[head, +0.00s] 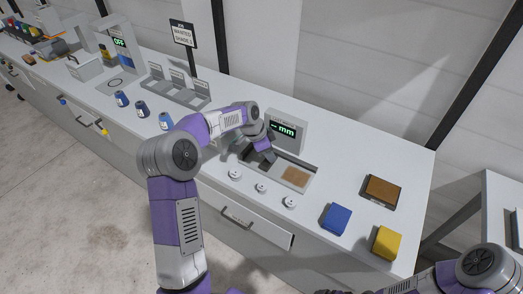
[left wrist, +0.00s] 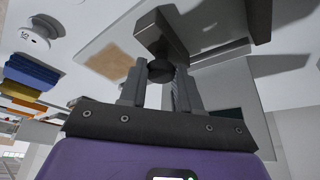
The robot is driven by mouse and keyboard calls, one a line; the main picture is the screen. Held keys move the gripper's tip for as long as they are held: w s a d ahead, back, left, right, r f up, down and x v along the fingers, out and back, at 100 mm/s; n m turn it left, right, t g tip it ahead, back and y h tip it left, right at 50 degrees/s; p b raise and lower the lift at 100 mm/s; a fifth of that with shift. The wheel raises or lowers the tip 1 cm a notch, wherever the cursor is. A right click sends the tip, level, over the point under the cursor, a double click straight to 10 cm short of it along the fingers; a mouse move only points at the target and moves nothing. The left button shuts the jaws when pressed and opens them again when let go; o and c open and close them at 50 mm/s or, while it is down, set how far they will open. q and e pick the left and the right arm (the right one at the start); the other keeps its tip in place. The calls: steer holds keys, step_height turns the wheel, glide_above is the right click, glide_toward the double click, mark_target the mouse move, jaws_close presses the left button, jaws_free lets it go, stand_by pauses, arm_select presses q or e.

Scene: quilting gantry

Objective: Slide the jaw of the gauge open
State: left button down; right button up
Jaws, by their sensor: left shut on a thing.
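The gauge (head: 287,143) stands on the bench with a lit display reading "-- mm" and a shallow tray in front of it. A tan patch (head: 295,177) lies in the tray and also shows in the left wrist view (left wrist: 110,59). The gauge's jaw (left wrist: 163,33) is a dark block with a round dark knob (left wrist: 160,70). My left gripper (head: 262,150) is at the jaw, and in the left wrist view its fingers (left wrist: 160,86) are closed around the knob. My right arm enters at the lower right; its gripper is barely visible at the bottom edge.
A blue block (head: 336,219), a yellow block (head: 387,242) and a brown-topped box (head: 381,191) stand to the right. Small jars (head: 142,108) and a grey rack (head: 178,92) stand to the left.

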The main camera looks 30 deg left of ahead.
arm_select(q)
steer(key=shift+d, duration=0.25)
steer(key=c, duration=0.8)
jaws_free()
steer(key=shift+d, duration=0.1)
steer(key=p+v, duration=0.1)
steer(key=v, duration=0.6)
steer(key=shift+s+r, duration=0.1)
steer(key=shift+r, duration=0.15)
